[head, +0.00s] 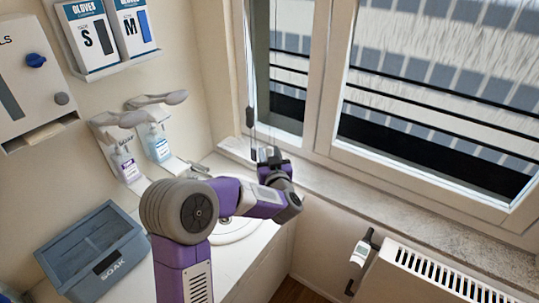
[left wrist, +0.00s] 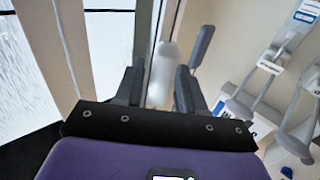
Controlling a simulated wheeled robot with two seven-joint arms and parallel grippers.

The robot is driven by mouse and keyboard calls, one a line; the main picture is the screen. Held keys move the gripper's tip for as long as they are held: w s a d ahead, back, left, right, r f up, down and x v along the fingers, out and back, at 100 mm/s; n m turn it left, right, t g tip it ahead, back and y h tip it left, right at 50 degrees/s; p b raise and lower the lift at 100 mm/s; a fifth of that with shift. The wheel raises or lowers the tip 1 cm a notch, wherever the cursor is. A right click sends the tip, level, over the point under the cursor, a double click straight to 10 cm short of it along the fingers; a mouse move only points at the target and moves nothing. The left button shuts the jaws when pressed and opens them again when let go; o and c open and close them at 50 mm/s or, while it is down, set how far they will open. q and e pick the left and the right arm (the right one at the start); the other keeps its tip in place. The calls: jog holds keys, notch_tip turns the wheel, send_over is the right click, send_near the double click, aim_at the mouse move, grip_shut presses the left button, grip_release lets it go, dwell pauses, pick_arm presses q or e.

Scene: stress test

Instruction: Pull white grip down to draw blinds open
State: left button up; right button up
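The white grip (left wrist: 161,75) hangs upright near the window frame in the left wrist view. It shows between the two fingers of my left gripper (left wrist: 160,88), which stand apart on either side of it. I cannot tell whether either finger touches it. In the head view my left gripper (head: 268,155) is at the window's left side, above the sill, and mostly hides the white grip. A dark grip (head: 250,117) hangs on a cord just above it; a dark grip (left wrist: 202,46) also shows right of the fingers in the wrist view. My right gripper is out of view.
The window frame (head: 322,75) and stone sill (head: 370,190) are close by. Wall dispensers with bottles (head: 158,143) and glove boxes (head: 92,38) are at left. A grey SOAK box (head: 92,250) stands on the counter. A radiator (head: 430,275) is at lower right.

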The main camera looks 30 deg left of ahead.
pick_arm(q)
grip_shut()
notch_tip(320, 180, down, 14)
jog(key=b, duration=1.1)
jog(key=shift+o, duration=1.3)
grip_release()
jog(key=v, duration=0.7)
jog(key=shift+s+d+b, duration=0.2)
jog(key=shift+d+b, duration=0.05)
jog(key=shift+b, duration=0.1)
